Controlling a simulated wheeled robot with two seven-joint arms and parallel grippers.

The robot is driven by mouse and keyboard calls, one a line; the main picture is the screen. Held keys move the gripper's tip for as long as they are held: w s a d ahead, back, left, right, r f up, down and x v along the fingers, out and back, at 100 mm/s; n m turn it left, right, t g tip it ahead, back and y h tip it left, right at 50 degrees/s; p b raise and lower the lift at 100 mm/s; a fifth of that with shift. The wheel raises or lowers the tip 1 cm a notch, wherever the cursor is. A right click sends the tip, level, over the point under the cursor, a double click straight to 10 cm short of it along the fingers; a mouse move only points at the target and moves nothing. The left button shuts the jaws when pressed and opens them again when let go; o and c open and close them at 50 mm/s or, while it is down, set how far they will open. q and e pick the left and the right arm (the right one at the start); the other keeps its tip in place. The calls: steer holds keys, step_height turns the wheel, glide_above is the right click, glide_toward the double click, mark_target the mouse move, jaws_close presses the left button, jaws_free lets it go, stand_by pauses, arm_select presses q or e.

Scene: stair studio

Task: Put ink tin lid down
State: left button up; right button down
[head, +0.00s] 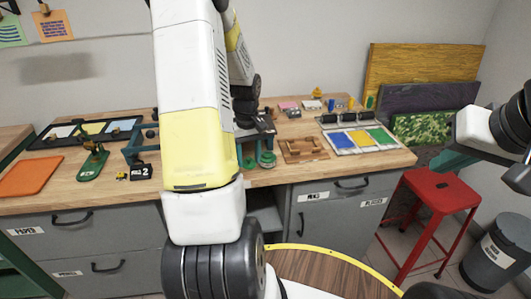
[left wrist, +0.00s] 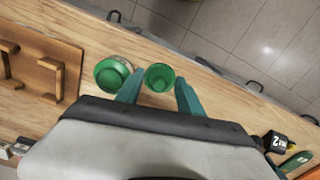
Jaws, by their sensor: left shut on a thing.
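My left gripper (head: 248,155) is over the front part of the workbench, partly hidden by my own arm in the head view. In the left wrist view its two teal fingers (left wrist: 159,90) are shut on a round green piece, which looks like the ink tin lid (left wrist: 160,77). The lid also shows low between the fingers in the head view (head: 248,163). A green ink tin (left wrist: 112,73) stands close beside it; in the head view the tin (head: 267,159) is just right of the lid. Whether the lid touches the bench is unclear. My right gripper (head: 453,160) is near the red stool, its jaws unclear.
A wooden tray (head: 303,149) lies right of the tin, with a panel of white, blue, yellow and green pads (head: 360,140) beyond. A black block marked 2 (head: 143,172) is to the left. The bench's front edge (left wrist: 200,75) is close to the lid.

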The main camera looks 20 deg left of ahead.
mark_target(248, 158)
arm_select(q)
steer(key=shift+f, duration=1.6)
steer(key=shift+f, duration=0.15)
steer(key=o, duration=1)
